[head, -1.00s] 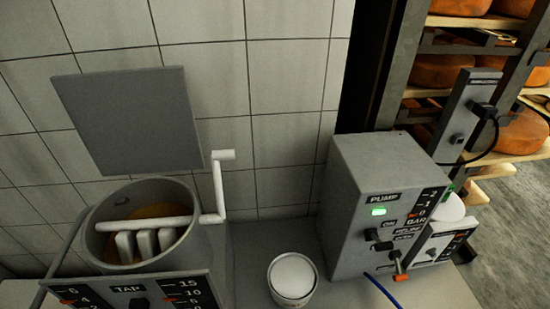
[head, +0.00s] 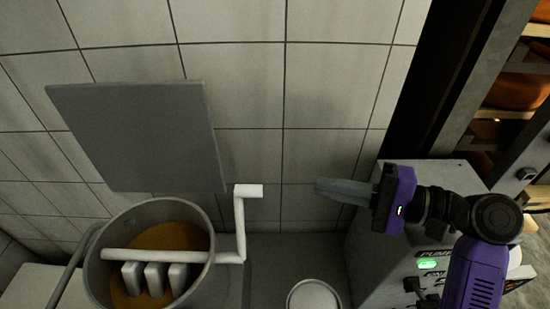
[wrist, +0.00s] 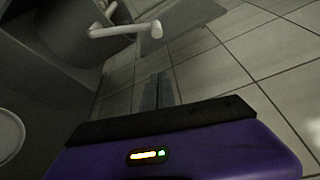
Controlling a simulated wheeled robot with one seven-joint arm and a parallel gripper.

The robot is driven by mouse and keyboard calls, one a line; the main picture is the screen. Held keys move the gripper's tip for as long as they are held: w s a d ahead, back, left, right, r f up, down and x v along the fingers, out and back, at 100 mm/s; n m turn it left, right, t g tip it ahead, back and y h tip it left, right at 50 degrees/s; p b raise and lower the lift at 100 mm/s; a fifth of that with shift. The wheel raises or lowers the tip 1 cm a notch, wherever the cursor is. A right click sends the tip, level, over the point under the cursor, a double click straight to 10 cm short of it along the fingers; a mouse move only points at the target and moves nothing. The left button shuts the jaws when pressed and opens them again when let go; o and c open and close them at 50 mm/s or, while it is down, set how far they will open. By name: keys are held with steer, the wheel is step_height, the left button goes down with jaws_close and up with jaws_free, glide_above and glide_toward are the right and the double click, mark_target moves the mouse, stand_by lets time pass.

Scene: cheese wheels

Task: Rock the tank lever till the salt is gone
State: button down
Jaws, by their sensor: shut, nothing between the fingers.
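The tank (head: 93,275) is a round grey vessel at the lower left of the head view, with orange-brown liquid (head: 165,238) inside. A white lever (head: 240,222) is a crank at its right rim, joined to a bar (head: 150,255) with several pale paddles (head: 155,278) across the tank. The lever also shows at the top of the wrist view (wrist: 125,30). My gripper (head: 320,188) is shut and empty, to the right of the lever and apart from it, its fingers pointing left. I cannot make out any salt.
A grey lid panel (head: 135,135) stands tilted behind the tank. A white-topped tub (head: 313,297) is on the counter below my gripper. The pump box (head: 370,250), with a green light, is partly behind my arm. Tiled wall backs the scene.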

steer(key=a+p, duration=0.4)
steer(key=a, duration=0.5)
steer(key=shift+w+a+r, duration=0.2)
steer(key=shift+r, duration=0.25)
steer(key=shift+n, duration=0.3)
